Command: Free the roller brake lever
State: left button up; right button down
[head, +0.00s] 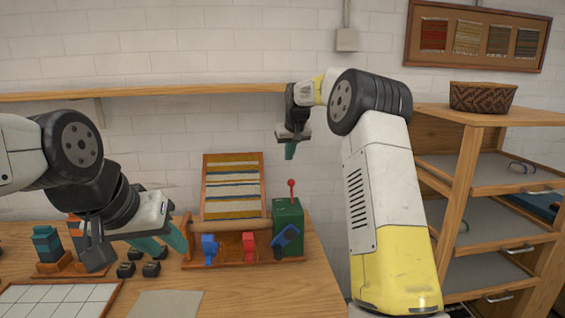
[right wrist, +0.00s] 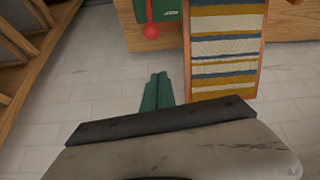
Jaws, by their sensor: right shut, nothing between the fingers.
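A wooden roller (head: 232,228) lies across a wooden frame on the table. A blue lever (head: 209,247) and a red lever (head: 249,246) stand in front of it. A tilted dark blue lever (head: 287,237) sits on the front of the green box (head: 284,212) at the right end. A red-knobbed lever (head: 291,184) rises from the box; its knob also shows in the right wrist view (right wrist: 151,31). Which one is the brake lever is not clear. My left gripper (head: 168,244) is open, its teal fingers just left of the roller frame. My right gripper (head: 290,152) is shut and empty, above the box.
A striped weaving (head: 232,185) stands behind the roller. Small dark blocks (head: 138,268), a wooden stand with coloured pieces (head: 48,262) and a white gridded board (head: 55,300) lie at left. A wooden shelf unit (head: 467,170) stands at right, a basket (head: 482,96) on top.

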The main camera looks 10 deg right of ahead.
aim_at(292, 192)
jog(key=shift+w+d+f, duration=0.1)
jog(key=shift+f, duration=1.95)
jog(key=shift+w+f, duration=0.1)
jog(key=shift+f, duration=1.9)
jog(key=shift+r, duration=0.1)
